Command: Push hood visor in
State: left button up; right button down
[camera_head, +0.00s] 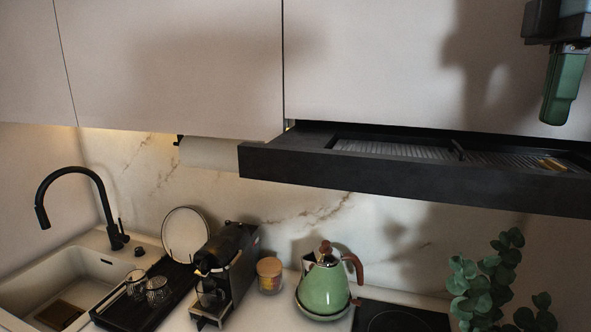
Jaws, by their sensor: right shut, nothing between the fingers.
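The hood visor (420,183) is a dark, flat drawer-like panel at the right, below the pale wall cabinets. It sticks out in front of the cabinet faces, and a grille shows on its top. My right gripper (558,122) is at the upper right, with green fingers pointing down and closed together. It is empty. In the picture it is above the right part of the visor and looks apart from it. My left gripper is not in view.
Pale wall cabinets (180,65) fill the top. Below on the counter are a green kettle (324,288), a coffee machine (232,268), a jar (270,274), a dish rack with glasses, and a sink with a black faucet (75,172). A leafy plant (485,285) stands at the lower right.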

aim_at(303, 155)
jog(key=k, duration=1)
